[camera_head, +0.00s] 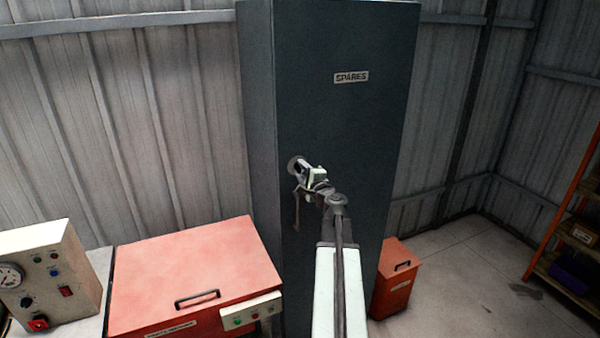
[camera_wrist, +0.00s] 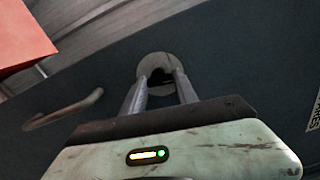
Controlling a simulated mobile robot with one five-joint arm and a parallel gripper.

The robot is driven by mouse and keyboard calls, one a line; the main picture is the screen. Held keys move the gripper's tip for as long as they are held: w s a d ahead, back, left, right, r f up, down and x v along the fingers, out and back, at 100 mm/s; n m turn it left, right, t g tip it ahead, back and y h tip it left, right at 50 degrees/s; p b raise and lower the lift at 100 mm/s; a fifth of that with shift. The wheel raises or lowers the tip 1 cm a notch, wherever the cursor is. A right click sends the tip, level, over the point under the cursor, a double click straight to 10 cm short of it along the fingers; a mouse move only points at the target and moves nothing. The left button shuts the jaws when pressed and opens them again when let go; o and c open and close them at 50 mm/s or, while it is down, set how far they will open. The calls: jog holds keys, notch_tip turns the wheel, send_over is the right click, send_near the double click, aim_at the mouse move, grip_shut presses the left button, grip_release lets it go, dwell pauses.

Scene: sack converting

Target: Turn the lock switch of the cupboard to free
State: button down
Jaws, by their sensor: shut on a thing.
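The cupboard (camera_head: 345,125) is a tall dark blue-grey cabinet with a "SPARES" label on its door. Its lock switch (camera_head: 293,163) shows as a round light plate on the door, partly hidden by my gripper (camera_head: 300,172). In the wrist view the round plate of the lock switch (camera_wrist: 158,62) is straight ahead, with a dark middle part. My gripper (camera_wrist: 160,85) has its two fingers on either side of that dark part and is shut on it. The switch's exact turn angle cannot be told. A door handle (camera_head: 297,208) is below the switch; it also shows in the wrist view (camera_wrist: 63,110).
A red bench-like box (camera_head: 195,265) with a black handle stands left of the cupboard, with a control panel (camera_head: 45,275) beyond it. A small red bin (camera_head: 396,285) stands at the cupboard's right. The floor further right is clear up to an orange shelf (camera_head: 565,240).

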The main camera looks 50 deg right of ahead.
jog(key=m, duration=0.3)
jog(key=shift+m, duration=2)
jog(key=shift+a, duration=0.1)
jog(key=c, duration=0.9)
grip_release()
jog(key=shift+c, duration=0.2)
jog(key=shift+s, duration=0.1)
